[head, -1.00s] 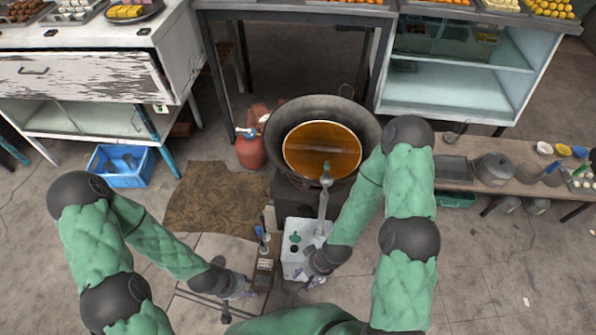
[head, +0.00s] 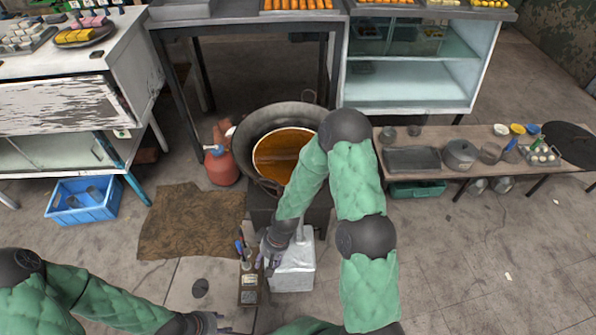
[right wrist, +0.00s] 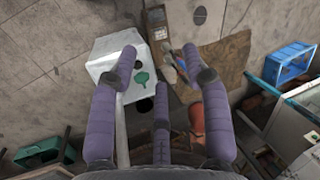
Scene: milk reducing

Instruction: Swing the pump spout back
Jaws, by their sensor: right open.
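The white box (head: 291,272) of the pump stands on the floor in front of the wok. In the right wrist view the box (right wrist: 108,48) shows a green knob (right wrist: 142,78) and dark round openings. A pale pipe (right wrist: 122,140), likely the pump spout, runs beside my gripper's left finger; I cannot tell if they touch. My right arm hides most of the spout in the head view. My right gripper (head: 270,252) is over the box's left side; its fingers (right wrist: 160,62) are spread and hold nothing. My left gripper (head: 214,322) is low at the bottom edge, fingers unclear.
The wok (head: 246,122) with orange-brown liquid (head: 280,152) is behind the box. A narrow tray with tools (head: 249,290) is left of it. A brown mat (head: 190,225), red cylinder (head: 221,168) and blue crate (head: 82,205) lie farther left. A low bench (head: 420,140) is at right.

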